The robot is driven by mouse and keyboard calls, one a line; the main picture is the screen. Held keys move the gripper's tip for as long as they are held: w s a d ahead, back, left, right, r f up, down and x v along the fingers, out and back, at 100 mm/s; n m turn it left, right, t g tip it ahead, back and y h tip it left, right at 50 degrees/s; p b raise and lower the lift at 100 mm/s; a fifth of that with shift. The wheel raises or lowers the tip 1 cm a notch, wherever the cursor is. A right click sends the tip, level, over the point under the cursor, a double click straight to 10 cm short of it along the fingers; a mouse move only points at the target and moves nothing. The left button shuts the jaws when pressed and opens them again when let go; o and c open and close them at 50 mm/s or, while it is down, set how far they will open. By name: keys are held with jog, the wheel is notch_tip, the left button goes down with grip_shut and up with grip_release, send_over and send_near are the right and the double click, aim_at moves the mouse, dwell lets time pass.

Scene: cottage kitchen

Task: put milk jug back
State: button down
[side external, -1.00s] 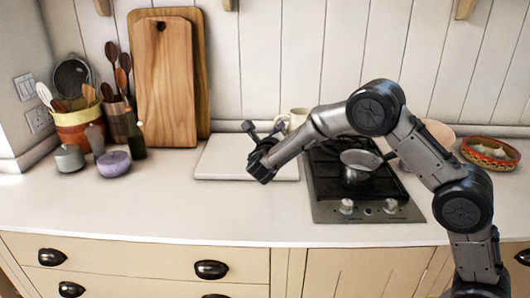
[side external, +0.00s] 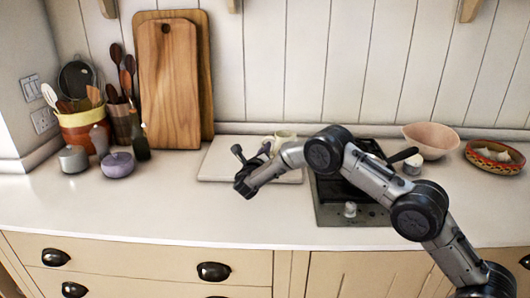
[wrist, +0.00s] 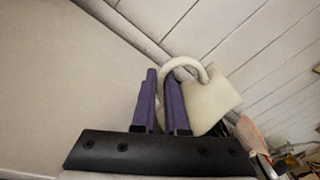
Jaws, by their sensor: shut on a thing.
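The cream milk jug (side external: 286,136) is at the back right of the white board (side external: 222,162) in the side view, partly hidden by my arm. In the wrist view the jug (wrist: 212,100) tilts, with its looped handle (wrist: 185,62) towards my fingers. My gripper (side external: 253,150) is over the board. In the wrist view my gripper's purple fingers (wrist: 163,100) are at the handle and shut on it. I cannot tell whether the jug's base touches the board.
The hob (side external: 335,205) stands right of the board, with a pan handle (side external: 403,155) showing past my arm. A pink bowl (side external: 430,138) and a patterned dish (side external: 495,156) are further right. Utensil pots (side external: 82,128) and a purple pot (side external: 117,165) are left. The front counter is clear.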

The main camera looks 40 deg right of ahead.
jog(key=shift+f, duration=0.4)
jog(key=shift+f, duration=0.1)
jog(key=c, duration=0.9)
grip_release()
jog(key=shift+f, duration=0.15)
jog(key=shift+c, duration=0.2)
